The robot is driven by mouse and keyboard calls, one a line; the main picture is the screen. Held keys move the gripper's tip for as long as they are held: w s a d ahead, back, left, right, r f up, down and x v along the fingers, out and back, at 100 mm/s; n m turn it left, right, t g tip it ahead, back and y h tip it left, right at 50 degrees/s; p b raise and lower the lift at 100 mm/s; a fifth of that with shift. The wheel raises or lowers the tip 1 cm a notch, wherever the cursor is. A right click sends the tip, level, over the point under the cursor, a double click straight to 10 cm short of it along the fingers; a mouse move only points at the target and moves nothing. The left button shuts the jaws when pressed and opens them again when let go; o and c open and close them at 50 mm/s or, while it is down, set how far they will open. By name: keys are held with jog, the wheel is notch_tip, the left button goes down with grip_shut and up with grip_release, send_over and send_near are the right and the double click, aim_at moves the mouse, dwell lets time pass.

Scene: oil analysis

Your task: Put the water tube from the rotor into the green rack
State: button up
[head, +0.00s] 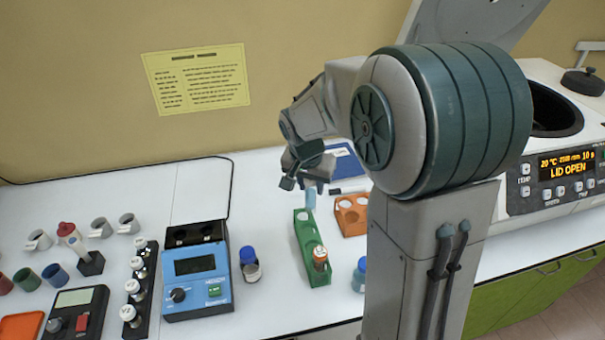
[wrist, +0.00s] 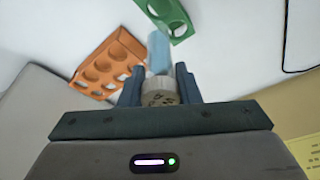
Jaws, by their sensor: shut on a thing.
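My gripper (head: 309,178) is shut on the cap of a tube with a pale blue body (head: 311,199). In the wrist view, my gripper's fingers (wrist: 160,84) hold the light cap (wrist: 160,90), and the blue body (wrist: 158,50) points away from them. The green rack (head: 309,240) stands on the table below. The tube hangs over its far end; whether its tip touches the rack cannot be told. In the wrist view the tip shows at the near edge of the green rack (wrist: 172,36). A brown-capped tube (head: 320,257) sits in the rack's near end.
An orange rack (head: 352,226) stands just right of the green rack. Blue-capped bottles (head: 249,264) stand on both sides. A blue instrument (head: 197,282) is further left. The open centrifuge (head: 556,180) is at the right, partly behind my arm.

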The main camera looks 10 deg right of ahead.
aim_at(309, 213)
jog(key=shift+w+f, duration=0.1)
jog(key=shift+f, duration=0.5)
jog(key=shift+a+f+b, duration=0.1)
jog(key=shift+f+b, duration=0.45)
jog(key=shift+f, duration=0.2)
notch_tip(309, 213, down, 8)
jog(key=b, duration=0.4)
jog(key=shift+r, duration=0.25)
jog(key=shift+f+b, duration=1.05)
jog(key=shift+b, duration=0.15)
jog(key=o, duration=1)
